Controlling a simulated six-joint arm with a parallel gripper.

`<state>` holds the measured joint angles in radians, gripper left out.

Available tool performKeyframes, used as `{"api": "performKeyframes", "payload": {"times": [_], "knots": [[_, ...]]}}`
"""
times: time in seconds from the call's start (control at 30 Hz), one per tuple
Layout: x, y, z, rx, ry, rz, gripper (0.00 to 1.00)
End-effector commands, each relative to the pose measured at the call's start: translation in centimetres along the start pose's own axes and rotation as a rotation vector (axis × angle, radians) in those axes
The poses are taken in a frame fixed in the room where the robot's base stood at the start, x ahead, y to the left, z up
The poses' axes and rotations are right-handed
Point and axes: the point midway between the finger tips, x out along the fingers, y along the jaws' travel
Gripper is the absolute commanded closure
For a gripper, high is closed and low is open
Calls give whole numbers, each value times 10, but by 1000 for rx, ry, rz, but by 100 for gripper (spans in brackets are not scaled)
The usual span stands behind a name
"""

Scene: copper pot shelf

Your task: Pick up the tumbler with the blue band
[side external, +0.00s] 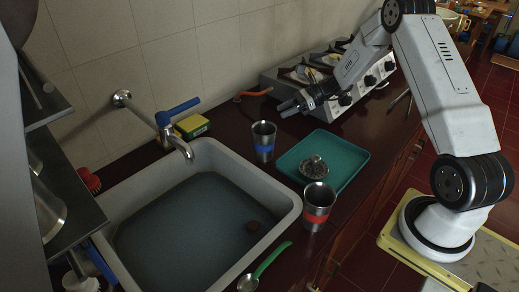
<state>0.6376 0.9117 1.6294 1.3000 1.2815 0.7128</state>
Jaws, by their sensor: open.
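The tumbler with the blue band (264,142) is a grey metal cup standing upright on the dark red counter, between the sink and the teal tray. A similar tumbler with a red band (318,207) stands upright nearer the front, by the sink's right corner. My gripper (284,110) is open, above and to the right of the blue-banded tumbler, and apart from it. Nothing shows between its fingers.
A teal tray (352,159) holds a small metal object (315,167). The sink (205,165) with its blue-handled tap (178,130) lies left. A stove (318,82) stands behind my gripper. A green-handled spoon (268,262) lies in front.

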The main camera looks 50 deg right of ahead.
Motion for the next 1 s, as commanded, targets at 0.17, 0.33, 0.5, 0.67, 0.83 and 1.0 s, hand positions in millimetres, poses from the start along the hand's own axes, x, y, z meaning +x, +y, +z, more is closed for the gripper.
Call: {"api": "performKeyframes", "payload": {"times": [0.17, 0.33, 0.5, 0.67, 0.83, 1.0], "knots": [[2, 0, 0, 1, -1, 0, 52], [16, 0, 0, -1, 0, 4, 52], [26, 0, 0, -1, 1, 2, 52], [27, 0, 0, -1, 1, 1, 52], [35, 1, -1, -1, 1, 3, 52], [54, 1, -1, -2, 2, 4, 52]]}}
